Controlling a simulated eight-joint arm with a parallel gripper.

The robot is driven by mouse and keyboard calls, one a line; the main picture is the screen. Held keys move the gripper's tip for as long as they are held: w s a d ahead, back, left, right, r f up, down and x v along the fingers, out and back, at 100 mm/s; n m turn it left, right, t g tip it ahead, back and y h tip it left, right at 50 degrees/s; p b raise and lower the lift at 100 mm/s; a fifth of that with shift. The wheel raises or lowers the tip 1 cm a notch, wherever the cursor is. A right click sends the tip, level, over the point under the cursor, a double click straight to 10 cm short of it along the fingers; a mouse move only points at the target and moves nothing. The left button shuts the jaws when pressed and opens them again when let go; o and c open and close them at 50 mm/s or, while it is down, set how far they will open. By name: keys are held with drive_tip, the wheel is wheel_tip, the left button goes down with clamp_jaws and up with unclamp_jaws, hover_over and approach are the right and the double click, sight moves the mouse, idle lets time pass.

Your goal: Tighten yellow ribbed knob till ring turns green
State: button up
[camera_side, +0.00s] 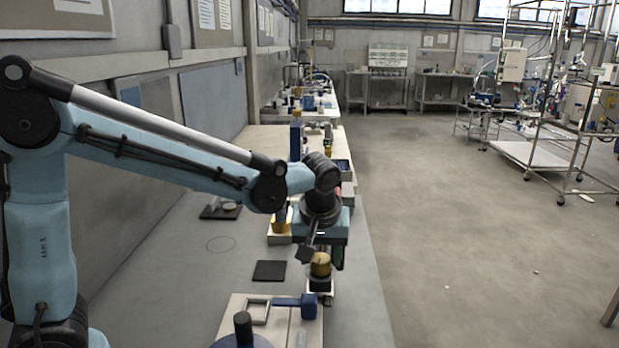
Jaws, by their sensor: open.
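The yellow ribbed knob (320,265) stands upright on a dark fitting with a pale base, near the right edge of the bench. My gripper (321,254) points down over it. Its jaws are open, with one dark finger to the left of the knob and one to the right. Whether either finger touches the knob, I cannot tell. A ring around the knob's foot is small and partly shaded, and I see no clear green on it.
Another yellow part (281,226) stands on a pale block behind my gripper. A black square pad (269,270) lies left of the knob. In front are a pale board (233,309) with a blue handle (296,302) and a dark upright post (243,327). The left bench surface is mostly clear.

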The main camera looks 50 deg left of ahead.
drive_tip(key=shift+v, duration=2.55)
drive_tip(key=m+t+h, duration=0.2)
drive_tip(key=m+t, duration=0.3)
drive_tip(key=m, duration=0.3)
approach(314, 281)
drive_tip(key=s+a, duration=0.3)
drive_tip(key=s, duration=0.1)
drive_tip(key=shift+w+a, duration=0.1)
drive_tip(key=shift+a, duration=0.1)
